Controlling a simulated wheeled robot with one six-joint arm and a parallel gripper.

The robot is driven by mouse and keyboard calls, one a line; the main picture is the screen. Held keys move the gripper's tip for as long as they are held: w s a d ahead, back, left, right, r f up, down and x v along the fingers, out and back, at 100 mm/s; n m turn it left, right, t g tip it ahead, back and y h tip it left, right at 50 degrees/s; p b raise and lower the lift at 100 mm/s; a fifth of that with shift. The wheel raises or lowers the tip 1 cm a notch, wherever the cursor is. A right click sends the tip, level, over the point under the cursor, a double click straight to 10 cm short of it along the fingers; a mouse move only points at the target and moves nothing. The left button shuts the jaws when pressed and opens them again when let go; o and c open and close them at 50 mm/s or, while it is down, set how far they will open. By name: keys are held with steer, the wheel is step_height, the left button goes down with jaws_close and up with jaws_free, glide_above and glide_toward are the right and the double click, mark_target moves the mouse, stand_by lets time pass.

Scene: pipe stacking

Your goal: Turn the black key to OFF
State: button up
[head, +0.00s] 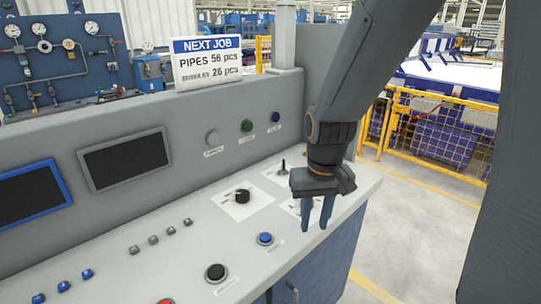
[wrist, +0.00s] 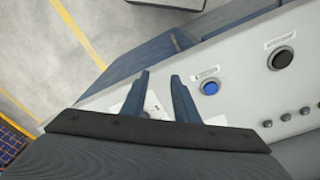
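A black rotary knob (head: 242,196) sits on a white square plate on the sloped grey console; I cannot tell whether it is the key or read its markings. My gripper (head: 317,225) points down over the right end of the console, to the right of this knob. Its two blue-grey fingers are apart with nothing seen held between them. They partly cover another white plate (head: 296,208). In the wrist view, my gripper (wrist: 160,75) shows its fingers spread, with part of a white plate (wrist: 152,103) between them. What sits on that plate is mostly hidden.
A small black joystick (head: 283,170) stands behind my gripper. A blue button (head: 265,239) and a black button (head: 215,272) are nearer the front edge. Unlit screens (head: 125,159) and a job sign (head: 207,61) are to the left. Floor lies beyond the console's right end.

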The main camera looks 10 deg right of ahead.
step_height(320, 180, up, 6)
steer(key=m+g+p, duration=0.1)
steer(key=m, duration=0.1)
glide_above(284, 161)
steer(key=shift+r, duration=0.2)
steer(key=shift+f+p, duration=1.5)
steer(key=shift+f, duration=2.4)
steer(key=shift+c, duration=0.2)
jaws_close()
